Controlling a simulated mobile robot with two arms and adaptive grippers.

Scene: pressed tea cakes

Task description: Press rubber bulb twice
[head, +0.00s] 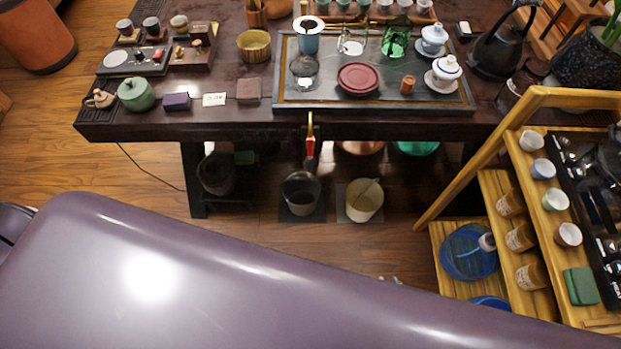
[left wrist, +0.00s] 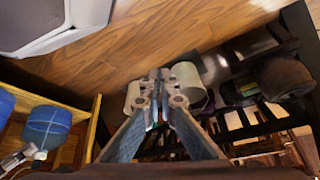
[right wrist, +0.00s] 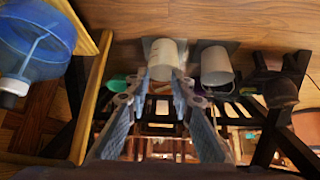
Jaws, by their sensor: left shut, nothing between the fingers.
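A blue water jug (head: 460,252) lies in the lower bay of the wooden rack, with a pale fitting (head: 487,242) at its neck. I cannot tell whether this fitting is the rubber bulb; no other bulb is clearly seen. The jug shows at the lower left of the left wrist view (left wrist: 46,128) and the upper left of the right wrist view (right wrist: 38,42). My left gripper (left wrist: 160,78) is shut and empty, apart from the jug. My right gripper (right wrist: 160,88) is open and empty; only small grey tips (head: 390,281) show in the head view, left of the rack.
The dark tea table (head: 250,128) carries a tea tray (head: 440,104), cups and pots. A dark bucket (head: 301,198) and a cream bucket (head: 364,203) stand beneath its front edge. The wooden rack (head: 470,165) blocks the right. Open floor (head: 235,232) lies before the table.

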